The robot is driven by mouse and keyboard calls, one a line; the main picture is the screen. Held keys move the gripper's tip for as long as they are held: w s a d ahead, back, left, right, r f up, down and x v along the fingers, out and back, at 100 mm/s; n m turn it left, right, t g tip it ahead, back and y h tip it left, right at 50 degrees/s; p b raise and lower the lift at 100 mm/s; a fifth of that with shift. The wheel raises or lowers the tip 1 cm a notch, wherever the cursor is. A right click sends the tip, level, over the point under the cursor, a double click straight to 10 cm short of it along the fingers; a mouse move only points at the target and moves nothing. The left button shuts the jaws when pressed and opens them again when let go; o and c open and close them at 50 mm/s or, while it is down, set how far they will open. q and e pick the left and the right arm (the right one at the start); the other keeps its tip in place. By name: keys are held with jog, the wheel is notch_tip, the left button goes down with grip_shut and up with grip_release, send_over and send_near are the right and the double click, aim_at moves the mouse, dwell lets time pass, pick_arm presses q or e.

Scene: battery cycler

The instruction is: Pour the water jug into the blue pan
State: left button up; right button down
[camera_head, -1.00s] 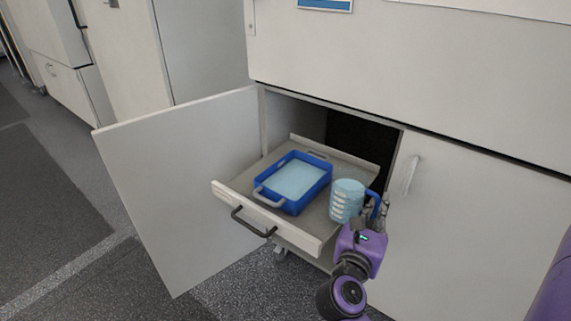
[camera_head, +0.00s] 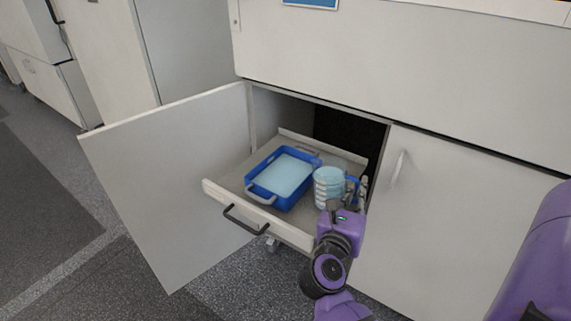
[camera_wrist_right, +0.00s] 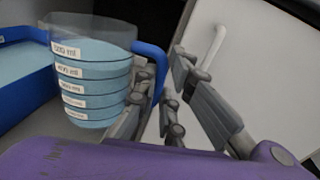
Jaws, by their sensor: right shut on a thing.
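The water jug (camera_head: 328,188) is a clear, ringed cup with light blue water, white volume labels and a blue handle. It is roughly upright at the right of the blue pan (camera_head: 262,192), over the pulled-out drawer; I cannot tell whether it touches the drawer floor. The pan has grey handles and a light blue surface inside. My right gripper (camera_head: 357,190) is shut on the jug's handle. In the right wrist view the jug (camera_wrist_right: 90,75) fills the upper left, with its handle at the fingers (camera_wrist_right: 150,100) and the pan's edge (camera_wrist_right: 25,35) behind. My left gripper is not in view.
The drawer (camera_head: 255,212) with a black handle sticks out of the open cabinet. An open door (camera_head: 170,190) stands at its left and a closed door (camera_head: 460,240) at its right. Grey floor (camera_head: 60,220) is free at the left.

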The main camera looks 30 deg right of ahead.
aim_at(348, 177)
jog(key=w+r+n+p, duration=0.1)
jog(key=p, duration=0.1)
jog(key=r+n+p, duration=0.1)
jog(key=p, duration=0.1)
jog(key=w+a+r+n+p, duration=0.1)
jog(key=r+p, duration=0.1)
jog(key=shift+w+r+y, duration=0.1)
jog(key=shift+w+y, duration=0.2)
jog(key=shift+w, duration=0.05)
jog(key=shift+f, duration=0.25)
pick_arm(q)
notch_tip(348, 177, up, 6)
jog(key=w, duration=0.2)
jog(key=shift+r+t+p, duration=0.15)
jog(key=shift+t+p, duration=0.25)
pick_arm(e)
jog(key=shift+w+r, duration=0.2)
jog(key=shift+r, duration=0.15)
jog(key=shift+w+a+r+n+g+p, duration=0.2)
jog(key=shift+w+r+n+g+p, duration=0.2)
jog(key=shift+r+n+p, duration=0.3)
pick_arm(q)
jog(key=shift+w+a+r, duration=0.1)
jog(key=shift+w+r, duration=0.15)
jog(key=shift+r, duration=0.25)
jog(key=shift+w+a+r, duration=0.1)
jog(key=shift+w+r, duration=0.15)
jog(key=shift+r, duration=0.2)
